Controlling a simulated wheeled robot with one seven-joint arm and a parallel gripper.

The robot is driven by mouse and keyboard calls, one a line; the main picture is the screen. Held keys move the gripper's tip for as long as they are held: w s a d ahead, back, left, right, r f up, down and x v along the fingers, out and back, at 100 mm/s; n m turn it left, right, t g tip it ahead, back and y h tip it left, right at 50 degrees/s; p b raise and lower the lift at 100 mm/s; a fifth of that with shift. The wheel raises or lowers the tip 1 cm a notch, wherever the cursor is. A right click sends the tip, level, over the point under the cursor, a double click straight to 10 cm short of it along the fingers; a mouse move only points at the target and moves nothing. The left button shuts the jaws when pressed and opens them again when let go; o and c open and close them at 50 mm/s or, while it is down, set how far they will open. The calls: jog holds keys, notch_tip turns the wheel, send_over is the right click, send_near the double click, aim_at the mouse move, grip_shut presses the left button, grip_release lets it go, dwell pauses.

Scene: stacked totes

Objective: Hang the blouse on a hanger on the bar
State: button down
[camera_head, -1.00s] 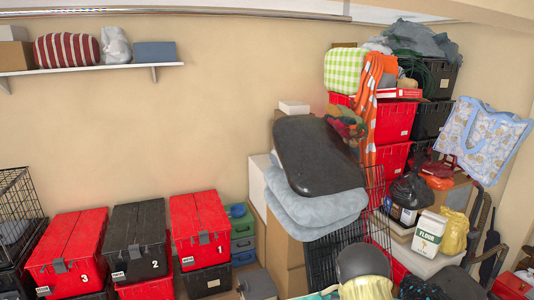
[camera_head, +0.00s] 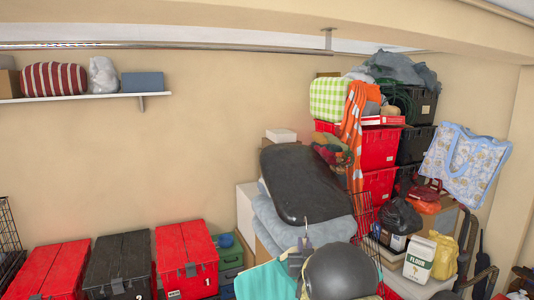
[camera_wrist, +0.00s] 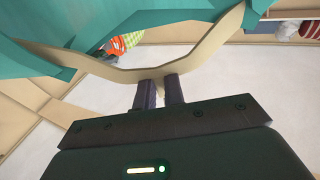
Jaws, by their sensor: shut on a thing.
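The teal blouse (camera_head: 262,283) hangs at the bottom of the head view, mostly cut off by the frame edge. In the wrist view the blouse (camera_wrist: 45,35) drapes over a beige hanger (camera_wrist: 205,55). My gripper (camera_wrist: 159,88) is shut on the hanger near its middle. A thin hook (camera_head: 306,229) rises above the blouse in the head view. The metal bar (camera_head: 180,46) runs along the top of the wall, with a bracket (camera_head: 328,40) near its right part. In the head view the blouse appears well below the bar.
A wall shelf (camera_head: 90,97) with a striped cushion (camera_head: 53,78) and a grey bag (camera_head: 103,75) is at left. Red and black totes (camera_head: 187,250) stand below. Bare wall lies under the bar.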

jog(key=s+a+r+n+y, duration=0.1)
jog(key=s+a+r, duration=0.25)
jog(key=r, duration=0.75)
jog(key=s+a+r+n+y, duration=0.15)
jog(key=a+r, duration=0.25)
jog(key=r, duration=0.7)
jog(key=s+a+r+y, duration=0.2)
jog(key=s+a+r, duration=0.15)
jog(key=r, duration=0.85)
jog(key=s+d+r+n+g+y, duration=0.1)
jog(key=s+r+n+g+y, duration=0.1)
jog(key=s+r, duration=1.2)
notch_tip(320, 180, up, 3)
jog(key=shift+s+d+r+y, duration=0.1)
jog(key=shift+s+d+y, duration=0.2)
jog(key=shift+s+y, duration=0.15)
